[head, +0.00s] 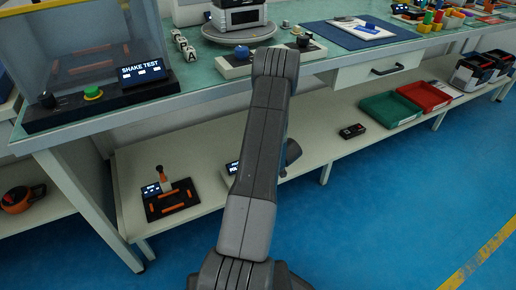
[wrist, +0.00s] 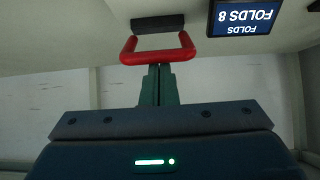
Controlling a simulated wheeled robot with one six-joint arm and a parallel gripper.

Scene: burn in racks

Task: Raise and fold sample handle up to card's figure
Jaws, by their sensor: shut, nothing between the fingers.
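In the wrist view, a red U-shaped handle (wrist: 185,53) is joined to a dark block (wrist: 157,23) on a pale surface. My gripper (wrist: 156,68) is shut, its two green fingers side by side. Their tips are at the handle's crossbar, with the bar not between them; whether they touch it I cannot tell. A small display (wrist: 243,17) beside the block shows "FOLDS" and an 8, upside down in this view. In the head view my arm covers the handle and the gripper. Part of a small display (head: 233,168) shows beside the arm on the lower shelf.
The lower shelf (head: 330,150) runs under a bench. On it are a black plate with orange bars (head: 172,201), a small black box (head: 352,131), a green tray (head: 390,109) and a red tray (head: 424,95). A shake-test unit (head: 98,92) stands above. Blue floor in front is clear.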

